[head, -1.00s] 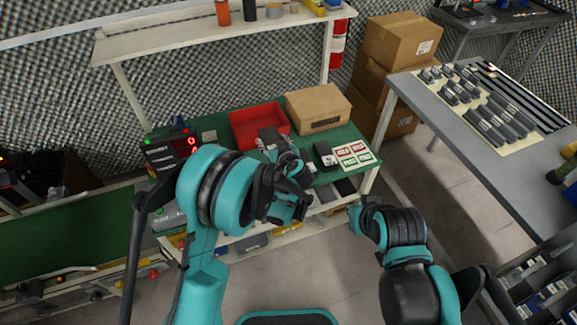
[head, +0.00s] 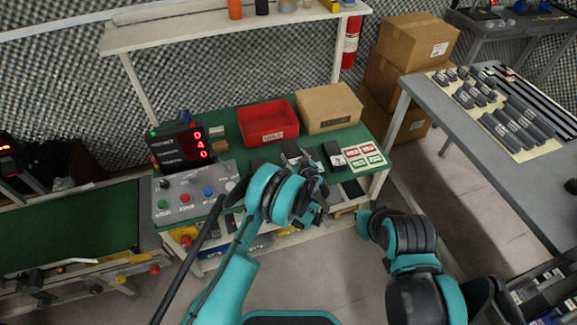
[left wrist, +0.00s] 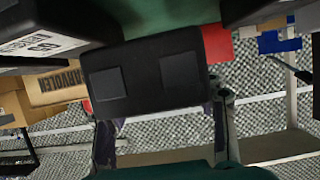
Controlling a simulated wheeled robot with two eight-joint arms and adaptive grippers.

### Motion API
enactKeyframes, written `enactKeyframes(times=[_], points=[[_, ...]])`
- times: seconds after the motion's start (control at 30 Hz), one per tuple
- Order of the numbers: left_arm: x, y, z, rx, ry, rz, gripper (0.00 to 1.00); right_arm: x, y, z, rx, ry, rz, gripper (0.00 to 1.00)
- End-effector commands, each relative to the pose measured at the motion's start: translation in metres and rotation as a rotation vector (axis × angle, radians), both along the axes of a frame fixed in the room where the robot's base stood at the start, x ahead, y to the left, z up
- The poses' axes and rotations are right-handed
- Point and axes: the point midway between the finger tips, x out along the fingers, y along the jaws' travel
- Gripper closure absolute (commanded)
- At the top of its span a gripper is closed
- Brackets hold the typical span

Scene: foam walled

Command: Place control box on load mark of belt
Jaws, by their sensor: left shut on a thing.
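In the left wrist view a black control box (left wrist: 145,75) with two square pads on its face sits between the fingertips of my left gripper (left wrist: 163,130). My left gripper (head: 312,190) is shut on it, over the front of the green-topped bench in the head view. There my own wrist hides most of the grip and the box. The green belt (head: 70,225) lies at the far left. I cannot make out a load mark on it. My right arm is at the lower right, and its gripper does not show.
A red bin (head: 268,137), a cardboard box (head: 328,108), a dark labelled box (head: 333,153) and a label sheet (head: 364,156) are on the bench. A grey button panel (head: 195,195) and a red-digit display (head: 180,147) stand between gripper and belt. A grey table (head: 460,135) is at right.

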Motion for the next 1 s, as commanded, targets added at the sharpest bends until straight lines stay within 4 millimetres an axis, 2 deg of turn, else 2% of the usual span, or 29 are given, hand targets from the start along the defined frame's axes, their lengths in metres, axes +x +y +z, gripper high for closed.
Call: enactKeyframes(times=[0.03,0.2,0.33,0.57,0.93,0.97,1.0], points=[[0.005,0.009,-0.008,0.0,-0.001,0.002,0.85,0.0,0.0,-0.006,0.0,0.0,0.0,1.0],[0.014,0.022,-0.016,0.001,-0.001,-0.001,0.85,0.0,0.0,-0.011,0.0,0.0,0.0,1.0],[0.015,0.024,-0.024,0.002,0.0,-0.002,0.85,0.0,0.0,-0.015,0.0,0.0,0.0,1.0],[0.015,0.023,-0.057,0.001,-0.001,-0.001,0.85,0.0,0.0,-0.032,0.0,0.0,0.0,1.0],[0.015,0.023,-0.059,0.001,-0.001,-0.001,0.85,0.0,0.0,-0.03,0.0,0.0,0.0,1.0],[0.015,0.024,-0.059,0.001,0.0,-0.001,0.39,0.0,0.0,-0.03,0.0,0.0,0.0,1.0],[0.015,0.024,-0.059,0.001,0.0,-0.001,0.28,0.0,0.0,-0.03,0.0,0.0,0.0,1.0]])
